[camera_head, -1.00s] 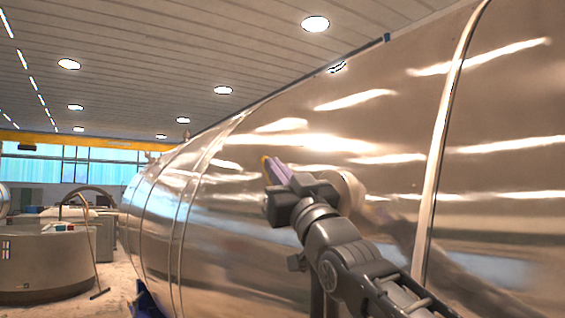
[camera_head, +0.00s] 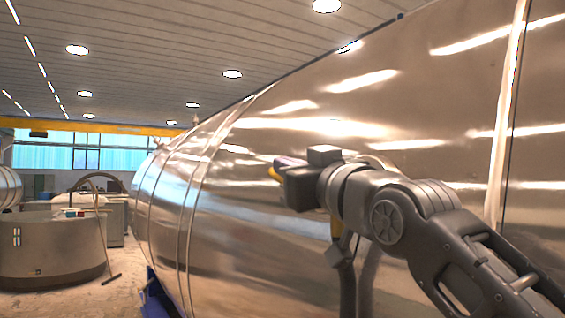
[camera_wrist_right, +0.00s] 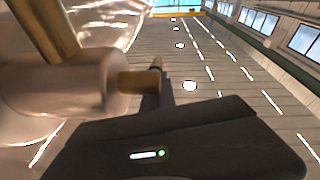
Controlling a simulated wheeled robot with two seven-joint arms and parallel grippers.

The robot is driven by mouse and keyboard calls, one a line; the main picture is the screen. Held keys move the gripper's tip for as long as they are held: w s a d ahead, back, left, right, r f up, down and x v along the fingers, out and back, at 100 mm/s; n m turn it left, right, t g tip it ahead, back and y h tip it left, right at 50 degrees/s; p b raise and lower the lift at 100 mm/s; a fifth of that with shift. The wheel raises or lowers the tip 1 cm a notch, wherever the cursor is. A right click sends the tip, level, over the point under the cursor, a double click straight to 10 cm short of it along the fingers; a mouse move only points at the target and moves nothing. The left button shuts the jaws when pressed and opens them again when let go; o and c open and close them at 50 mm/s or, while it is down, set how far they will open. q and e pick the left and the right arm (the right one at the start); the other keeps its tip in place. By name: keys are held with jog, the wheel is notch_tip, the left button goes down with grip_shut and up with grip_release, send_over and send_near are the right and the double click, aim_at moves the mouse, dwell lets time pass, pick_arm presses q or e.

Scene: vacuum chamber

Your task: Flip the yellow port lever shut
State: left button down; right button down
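The port is a pale cylinder (camera_wrist_right: 85,85) on the shiny tank wall, at the left of the right wrist view. The yellow lever (camera_wrist_right: 48,30), a brownish-yellow bar, runs from it to that view's top left; a short yellow stub (camera_wrist_right: 138,81) sticks out of its end. In the head view my right gripper (camera_head: 285,165) is at the port and hides most of it. A purplish finger (camera_wrist_right: 157,88) shows behind the stub. Finger opening and contact are unclear. My left gripper is out of view.
The large shiny tank (camera_head: 410,105) fills the right half, with a raised seam band (camera_head: 506,110) at the right. A round grey vessel (camera_head: 50,250) stands at the left on the floor. Open floor (camera_head: 100,300) lies between the vessel and the tank.

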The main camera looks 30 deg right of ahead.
jog(key=shift+w+a+p, duration=0.1)
jog(key=shift+w+p, duration=0.15)
jog(key=shift+p, duration=0.1)
jog(key=shift+g+p, duration=0.4)
jog(key=shift+g, duration=0.2)
jog(key=shift+f+g+p, duration=0.15)
jog(key=shift+g+p, duration=0.35)
jog(key=shift+p, duration=0.15)
jog(key=shift+w+f+g+p, duration=0.1)
jog(key=shift+f+g+p, duration=0.25)
jog(key=shift+f+g, duration=0.05)
jog(key=shift+r+p, duration=0.6)
jog(key=s+a+r, duration=0.1)
jog(key=s+r, duration=0.3)
jog(key=s, duration=0.6)
jog(key=shift+s+a+r, duration=0.15)
jog(key=shift+a+r, duration=0.05)
